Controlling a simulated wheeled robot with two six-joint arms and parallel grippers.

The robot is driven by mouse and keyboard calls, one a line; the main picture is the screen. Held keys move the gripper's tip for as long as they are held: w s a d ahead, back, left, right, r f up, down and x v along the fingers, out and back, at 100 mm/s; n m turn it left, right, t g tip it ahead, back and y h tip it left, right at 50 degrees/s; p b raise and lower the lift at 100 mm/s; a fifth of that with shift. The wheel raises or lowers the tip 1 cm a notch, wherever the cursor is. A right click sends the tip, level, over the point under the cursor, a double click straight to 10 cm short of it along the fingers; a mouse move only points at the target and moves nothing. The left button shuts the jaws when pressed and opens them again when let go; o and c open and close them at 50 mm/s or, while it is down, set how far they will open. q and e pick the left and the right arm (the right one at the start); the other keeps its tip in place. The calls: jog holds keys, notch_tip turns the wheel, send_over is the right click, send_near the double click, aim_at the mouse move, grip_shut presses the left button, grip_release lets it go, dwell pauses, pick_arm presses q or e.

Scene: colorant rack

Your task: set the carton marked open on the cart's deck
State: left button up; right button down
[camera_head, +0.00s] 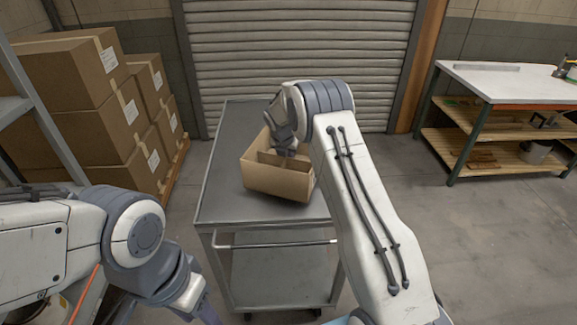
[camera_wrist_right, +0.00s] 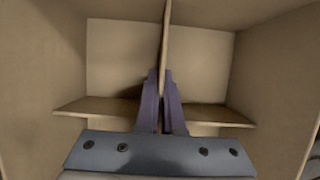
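An open-topped brown carton (camera_head: 277,182) with inner dividers is at the middle of the cart's grey deck (camera_head: 232,150). It appears to rest on the deck, turned slightly; I cannot tell whether its base is fully down. No mark is readable on it. My right gripper reaches into the carton from above, its tips hidden in the head view. In the right wrist view the two purple fingers (camera_wrist_right: 162,90) are close together on either side of a thin upright divider (camera_wrist_right: 166,40), pinching it. My left gripper (camera_head: 195,308) is low at the left, cut off by the bottom edge, away from the cart.
Stacked closed boxes (camera_head: 75,110) stand at the left, beside a grey shelf frame (camera_head: 45,130). A roller shutter (camera_head: 300,45) is behind the cart. A workbench (camera_head: 520,85) with wooden shelves stands at the right. The deck's far left part and the floor at right are clear.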

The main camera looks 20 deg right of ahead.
aim_at(289, 167)
notch_tip(289, 167, down, 3)
jog(key=shift+f+p, duration=0.2)
jog(key=shift+p, duration=0.15)
jog(key=shift+f, duration=0.2)
jog(key=c, duration=1)
grip_release()
jog(key=shift+c, duration=0.2)
